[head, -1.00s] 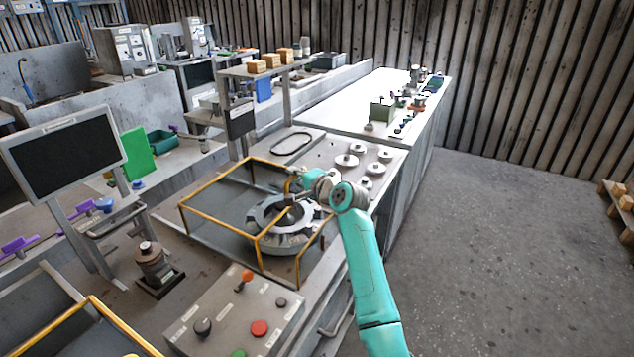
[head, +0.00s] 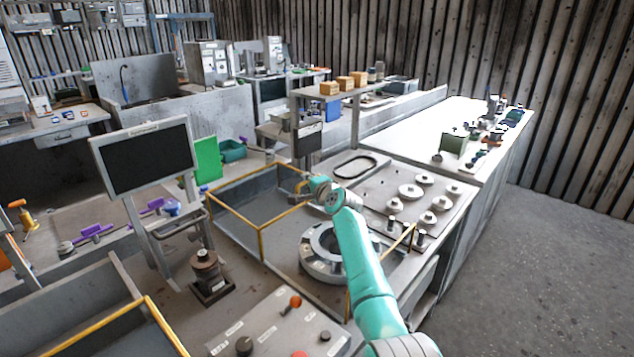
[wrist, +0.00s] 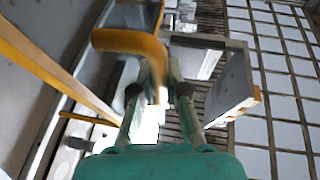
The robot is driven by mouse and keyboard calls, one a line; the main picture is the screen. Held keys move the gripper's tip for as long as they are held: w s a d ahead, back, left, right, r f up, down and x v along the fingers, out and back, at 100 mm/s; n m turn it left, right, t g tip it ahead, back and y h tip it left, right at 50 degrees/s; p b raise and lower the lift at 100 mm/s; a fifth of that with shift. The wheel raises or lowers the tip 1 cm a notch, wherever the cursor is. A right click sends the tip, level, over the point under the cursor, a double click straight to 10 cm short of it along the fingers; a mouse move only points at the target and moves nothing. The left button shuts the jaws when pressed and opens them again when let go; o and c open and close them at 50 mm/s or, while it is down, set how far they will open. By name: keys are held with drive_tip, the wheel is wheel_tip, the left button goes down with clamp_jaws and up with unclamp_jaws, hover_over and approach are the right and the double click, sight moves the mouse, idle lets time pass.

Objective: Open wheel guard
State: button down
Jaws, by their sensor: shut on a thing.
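The wheel guard (head: 234,213) is a yellow-edged frame with clear sides. It stands to the left of the ring-shaped wheel (head: 322,268), whose right part is hidden behind my arm. My gripper (head: 303,186) is at the guard's upper right corner. In the wrist view my gripper (wrist: 158,80) is shut on the guard's curved yellow handle (wrist: 125,40). A long yellow rail (wrist: 55,75) of the guard runs along the left of that view.
Short yellow posts (head: 410,237) stand at the right of the wheel. A control box (head: 270,330) with knobs is in front, beside a dark motor-like part (head: 207,272). A plate with round discs (head: 410,191) lies behind right. Open floor (head: 555,260) is at the right.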

drive_tip(key=shift+w+a+r, duration=0.1)
idle(0.3)
drive_tip(key=c, duration=1.2)
unclamp_jaws()
drive_tip(key=shift+w, duration=0.1)
drive_tip(key=shift+v, duration=6)
drive_tip(key=shift+a, duration=0.1)
